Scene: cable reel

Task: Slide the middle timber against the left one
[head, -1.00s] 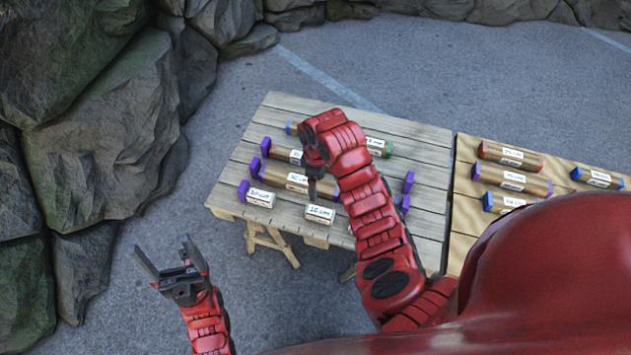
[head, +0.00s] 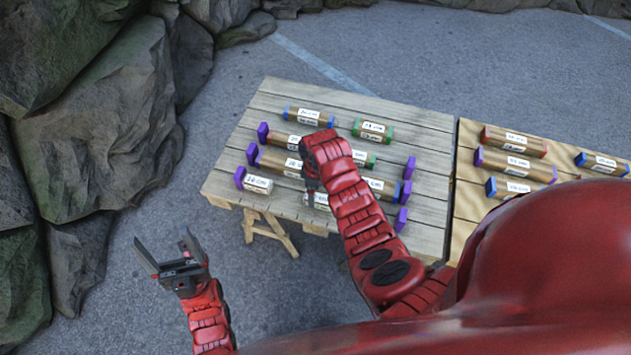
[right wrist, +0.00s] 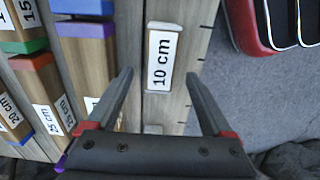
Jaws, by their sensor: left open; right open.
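Short timbers with white labels lie in the front row of the left table. The left timber (head: 257,184) sits beside a purple end block (head: 239,177). The middle timber (head: 318,201) lies to its right, with a clear gap between them. My right gripper (head: 312,186) is open, pointing down over the middle timber, whose upper part it hides. My left gripper (head: 162,237) is open and empty, off the table.
Longer timbers with coloured ends, such as one with green ends (head: 373,131), fill the rows behind. Purple blocks (head: 401,219) stand at the right side. A second table (head: 463,210) with more timbers adjoins. Rocks (head: 95,120) rise at the left.

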